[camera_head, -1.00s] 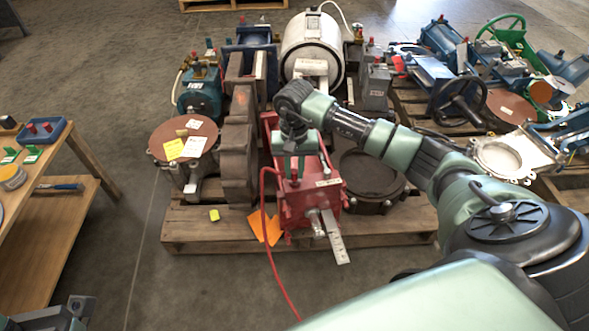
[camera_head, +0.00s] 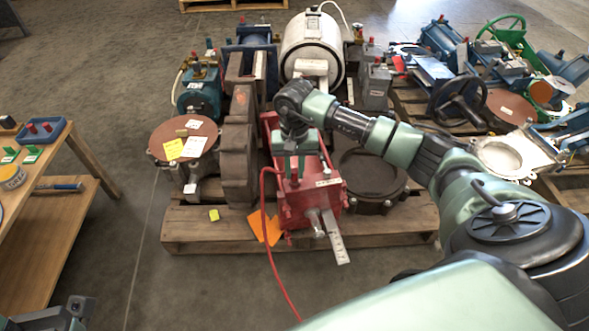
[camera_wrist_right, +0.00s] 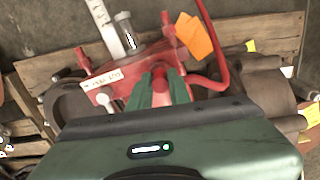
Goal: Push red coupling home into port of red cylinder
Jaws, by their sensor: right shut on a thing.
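The red cylinder (camera_head: 325,205) lies on the pallet, its front end facing me. It also shows in the right wrist view (camera_wrist_right: 128,92). My right gripper (camera_head: 294,174) is over its front end, pointing down. In the right wrist view my green fingers (camera_wrist_right: 159,92) are shut on the red coupling (camera_wrist_right: 160,72). A red hose (camera_head: 263,190) loops up beside the gripper. The coupling is at the cylinder's top; the port is hidden, so I cannot tell how deep it sits. Part of my left gripper (camera_head: 72,312) shows at the lower left corner; its jaws are unclear.
The pallet (camera_head: 195,232) is crowded: a brown flange (camera_head: 185,138) stands left, a dark round flange (camera_head: 370,176) right, a white tank (camera_head: 313,45) behind. An orange tag (camera_head: 266,228) hangs beside the cylinder. A wooden bench (camera_head: 50,215) stands left. The front floor is clear.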

